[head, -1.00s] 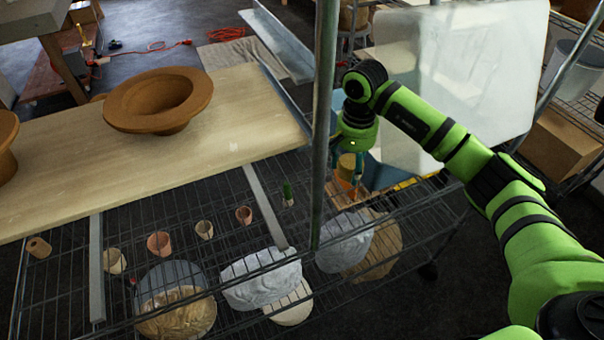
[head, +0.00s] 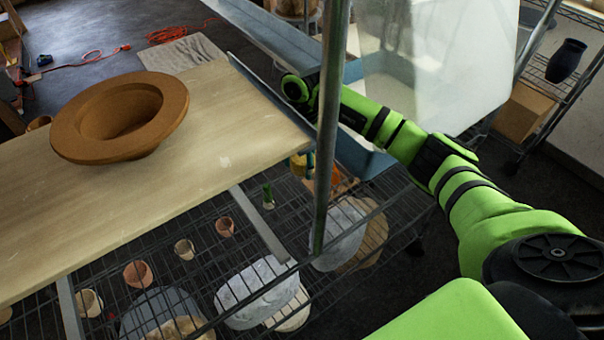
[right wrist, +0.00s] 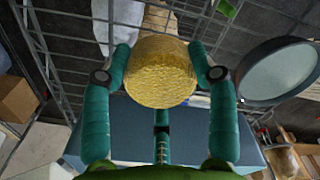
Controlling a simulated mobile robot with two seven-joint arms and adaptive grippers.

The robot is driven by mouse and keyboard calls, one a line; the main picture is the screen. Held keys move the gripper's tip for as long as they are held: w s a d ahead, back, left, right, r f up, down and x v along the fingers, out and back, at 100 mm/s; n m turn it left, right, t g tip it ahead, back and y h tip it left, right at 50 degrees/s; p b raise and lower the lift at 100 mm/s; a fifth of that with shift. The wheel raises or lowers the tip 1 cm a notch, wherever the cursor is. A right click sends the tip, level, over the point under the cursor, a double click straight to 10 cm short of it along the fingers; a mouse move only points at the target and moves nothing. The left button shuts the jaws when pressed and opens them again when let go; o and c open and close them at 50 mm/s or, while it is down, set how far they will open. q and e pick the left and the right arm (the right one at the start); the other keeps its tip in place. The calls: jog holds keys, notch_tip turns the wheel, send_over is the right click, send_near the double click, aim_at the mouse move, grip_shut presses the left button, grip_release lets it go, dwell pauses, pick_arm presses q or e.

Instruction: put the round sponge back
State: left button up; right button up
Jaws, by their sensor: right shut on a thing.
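The round sponge (right wrist: 160,75) is yellow with a rough surface. In the right wrist view it sits between the teal fingers of my right gripper (right wrist: 159,60), which are shut on its two sides. In the head view a small yellow part of the sponge (head: 299,164) shows just beyond the wooden board's right end, left of the metal post. There, my right gripper is mostly hidden by the board and the post. My left gripper is not in view.
A metal post (head: 330,130) stands close to my right arm. A wooden board (head: 220,130) bears a brown wide-rimmed bowl (head: 120,115). Below it, a wire shelf (head: 190,275) holds small pots and pale bowls. A blue bin (head: 365,160) lies behind the arm.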

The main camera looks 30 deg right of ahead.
aim_at(302, 179)
notch_tip(302, 179, down, 4)
jog(key=shift+a+r+b, duration=0.1)
jog(key=shift+r+b, duration=0.1)
jog(key=shift+b, duration=0.6)
jog(key=shift+f, duration=0.25)
jog(key=shift+r, duration=0.1)
jog(key=shift+f+b, duration=0.3)
jog(key=shift+b, duration=0.05)
jog(key=o, duration=1)
jog(key=shift+r, duration=0.1)
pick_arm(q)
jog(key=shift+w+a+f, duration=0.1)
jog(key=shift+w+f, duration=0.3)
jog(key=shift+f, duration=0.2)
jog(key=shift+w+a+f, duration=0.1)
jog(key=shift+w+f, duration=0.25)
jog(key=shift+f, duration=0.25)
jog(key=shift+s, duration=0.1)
